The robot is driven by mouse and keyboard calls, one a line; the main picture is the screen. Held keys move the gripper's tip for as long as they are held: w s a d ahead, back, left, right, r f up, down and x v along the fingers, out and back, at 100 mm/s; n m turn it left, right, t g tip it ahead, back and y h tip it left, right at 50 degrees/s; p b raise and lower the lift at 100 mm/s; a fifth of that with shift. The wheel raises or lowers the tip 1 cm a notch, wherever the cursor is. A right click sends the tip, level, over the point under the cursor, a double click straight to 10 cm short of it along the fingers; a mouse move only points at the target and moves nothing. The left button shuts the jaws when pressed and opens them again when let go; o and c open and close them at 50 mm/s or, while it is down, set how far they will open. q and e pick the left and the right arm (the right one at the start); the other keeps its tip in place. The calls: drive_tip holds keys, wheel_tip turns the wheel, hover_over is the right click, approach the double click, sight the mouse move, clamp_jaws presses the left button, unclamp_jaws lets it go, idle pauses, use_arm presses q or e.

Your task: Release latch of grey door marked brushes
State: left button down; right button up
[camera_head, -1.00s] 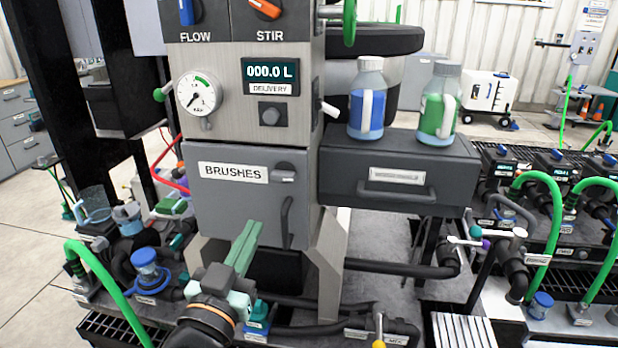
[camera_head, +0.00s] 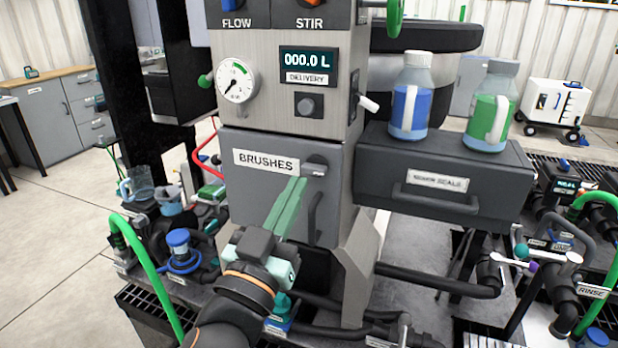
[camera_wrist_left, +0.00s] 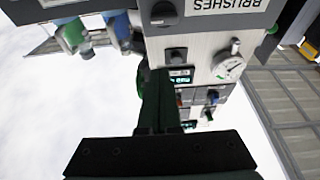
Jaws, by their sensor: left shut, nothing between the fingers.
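The grey door (camera_head: 265,195) with the white BRUSHES label (camera_head: 266,162) is shut on the front of the steel column. Its latch (camera_head: 316,168) is a small grey turn-knob at the door's upper right, lying roughly level. The door's dark bar handle (camera_head: 314,218) is below it. My left gripper (camera_head: 296,182) has its green fingers shut and empty, with the tips just below and left of the latch in the head view; I cannot tell whether they touch. In the upside-down left wrist view, the latch (camera_wrist_left: 163,13) is at the top, beyond the fingers (camera_wrist_left: 157,90).
Right of the door, a dark drawer (camera_head: 440,178) juts out and carries a blue bottle (camera_head: 409,100) and a green bottle (camera_head: 489,108). The gauge (camera_head: 237,82) and a black knob (camera_head: 308,104) are above the door. Hoses and pipes crowd below.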

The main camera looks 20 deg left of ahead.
use_arm(q)
drive_tip(key=w, duration=0.1)
wheel_tip(320, 180, up, 4)
hover_over(315, 169)
drive_tip(key=s, duration=0.1)
drive_tip(key=shift+s+d+f, duration=0.15)
drive_tip(key=shift+d+f, duration=0.05)
drive_tip(key=shift+d, duration=0.15)
wheel_tip(315, 169, down, 3)
drive_tip(key=shift+f+b, duration=0.1)
drive_tip(key=shift+b, duration=0.25)
drive_tip(key=shift+f, duration=0.6)
drive_tip(key=shift+s, duration=0.1)
drive_tip(key=shift+m+h, duration=0.4)
drive_tip(key=shift+m, duration=0.6)
